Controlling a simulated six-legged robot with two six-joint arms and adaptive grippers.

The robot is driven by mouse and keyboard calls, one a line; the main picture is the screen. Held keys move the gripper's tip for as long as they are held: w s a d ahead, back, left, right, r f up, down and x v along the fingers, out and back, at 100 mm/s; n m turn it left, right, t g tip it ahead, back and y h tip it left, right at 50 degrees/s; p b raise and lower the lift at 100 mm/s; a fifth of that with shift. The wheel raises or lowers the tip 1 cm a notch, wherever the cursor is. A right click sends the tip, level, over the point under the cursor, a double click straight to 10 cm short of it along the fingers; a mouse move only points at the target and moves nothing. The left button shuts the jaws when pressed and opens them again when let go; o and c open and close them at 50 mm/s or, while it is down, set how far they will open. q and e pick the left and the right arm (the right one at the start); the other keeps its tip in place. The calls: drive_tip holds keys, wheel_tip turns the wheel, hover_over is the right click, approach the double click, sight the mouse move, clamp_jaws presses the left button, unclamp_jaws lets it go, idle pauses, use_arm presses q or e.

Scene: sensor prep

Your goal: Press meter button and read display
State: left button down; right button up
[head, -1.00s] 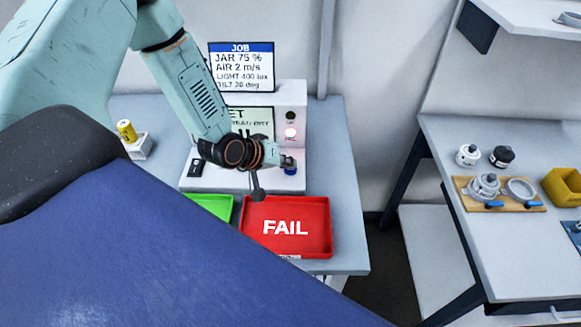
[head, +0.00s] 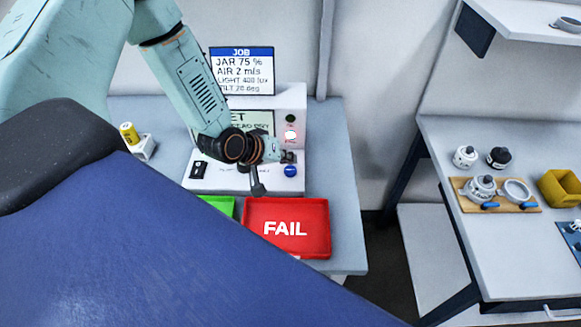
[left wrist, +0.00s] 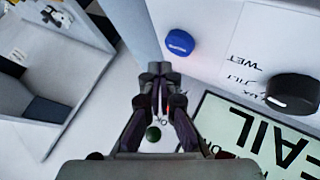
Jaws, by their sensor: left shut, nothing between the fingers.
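The meter (head: 293,103) is a pale box with a sloped white base on the bench. Its display (head: 258,117) is partly hidden by my left arm in the head view. The left wrist view shows the display (left wrist: 252,128) upside down, reading FAIL. A dark green lamp (head: 290,118) sits above a lit red lamp (head: 291,134). The blue button (head: 290,171) is at the base's right; it also shows in the left wrist view (left wrist: 179,42). My left gripper (head: 287,157) is shut and empty just above the button, apparently apart from it. A black knob (left wrist: 292,93) is also visible.
A red FAIL tray (head: 318,220) and a partly hidden green tray (head: 226,205) lie before the meter. A JOB sign (head: 242,71) stands behind. A yellow cylinder (head: 129,132) is at left. A side table (head: 450,150) holds jars and a yellow bin (head: 560,188).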

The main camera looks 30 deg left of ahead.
sight(287, 171)
use_arm(q)
drive_tip(key=shift+r+p, duration=1.7)
drive_tip(key=shift+r, duration=0.6)
drive_tip(key=shift+f, duration=0.1)
drive_tip(key=shift+f, duration=0.1)
